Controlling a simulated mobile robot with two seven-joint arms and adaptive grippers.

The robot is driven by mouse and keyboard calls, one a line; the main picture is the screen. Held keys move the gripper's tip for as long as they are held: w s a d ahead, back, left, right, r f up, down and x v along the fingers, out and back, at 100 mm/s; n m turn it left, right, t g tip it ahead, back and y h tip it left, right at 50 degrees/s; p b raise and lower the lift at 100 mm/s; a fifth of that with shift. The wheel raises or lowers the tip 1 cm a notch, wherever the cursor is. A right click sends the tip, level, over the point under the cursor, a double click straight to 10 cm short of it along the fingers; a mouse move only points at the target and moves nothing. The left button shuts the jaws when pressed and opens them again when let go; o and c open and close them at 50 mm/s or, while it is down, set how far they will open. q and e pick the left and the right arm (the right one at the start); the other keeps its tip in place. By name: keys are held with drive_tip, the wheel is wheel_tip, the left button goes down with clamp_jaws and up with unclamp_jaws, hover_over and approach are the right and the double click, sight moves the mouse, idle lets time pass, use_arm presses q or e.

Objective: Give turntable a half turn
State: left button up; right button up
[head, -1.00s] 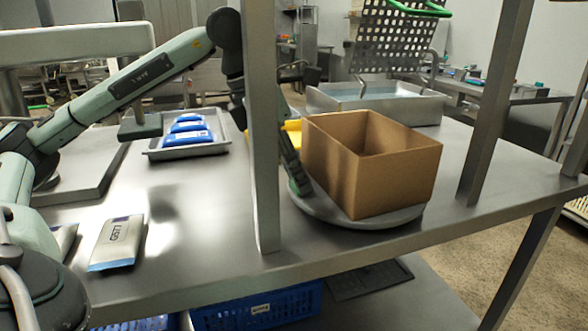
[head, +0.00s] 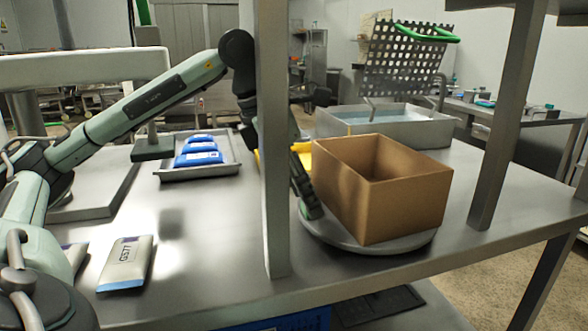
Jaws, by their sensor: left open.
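The turntable (head: 345,239) is a round grey disc on the steel table. An open, empty-looking cardboard box (head: 405,208) stands on it and covers most of it. My left gripper (head: 310,205) points down at the left side of the box, over the turntable's left rim. Its jaws are open, with nothing seen between them. A steel post (head: 275,150) hides part of my left arm. I cannot tell whether the gripper touches the box or disc. My right gripper is not in view.
A tray (head: 225,170) with blue packs (head: 198,157) lies left of the post. Pouches (head: 127,262) lie at the front left. A yellow item (head: 270,157) shows behind the post. A water-filled basin (head: 385,125) stands behind the box. Another post (head: 505,120) rises at right.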

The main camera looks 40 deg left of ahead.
use_arm(q)
drive_tip(key=v, duration=1.1)
drive_tip(key=shift+s+r, duration=0.1)
drive_tip(key=shift+r, duration=0.05)
